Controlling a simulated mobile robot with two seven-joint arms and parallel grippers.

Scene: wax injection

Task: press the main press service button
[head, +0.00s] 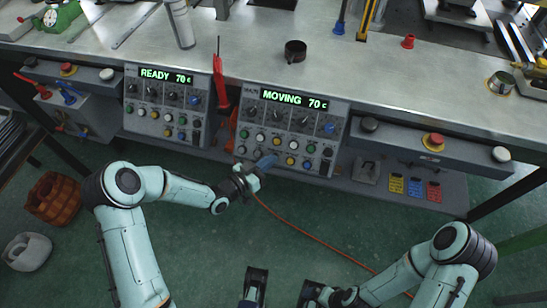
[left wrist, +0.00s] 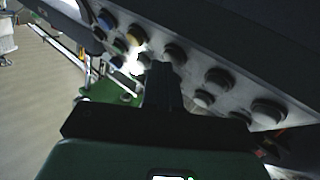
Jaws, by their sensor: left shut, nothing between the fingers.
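The right control panel (head: 290,128) has a green display reading "MOVING 70 c" and rows of coloured buttons and knobs. My left gripper (head: 264,163) is shut and empty at this panel's lower left edge. In the left wrist view its dark fingers (left wrist: 163,82) point at the button rows, overlapping the panel; I cannot tell whether they touch it. A brightly lit button (left wrist: 134,62) shows just left of the fingertips. Button labels are too small to read, so I cannot tell which is the service button. My right gripper (head: 312,292) is low at the bottom edge, its jaws unclear.
A second panel (head: 166,104) to the left reads "READY 70 c". Red emergency buttons (head: 433,139) sit on the bench front. A red-handled tool (head: 220,82) hangs between the panels. An orange cable (head: 310,235) crosses the green floor. A dark cup (head: 295,51) stands on the bench.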

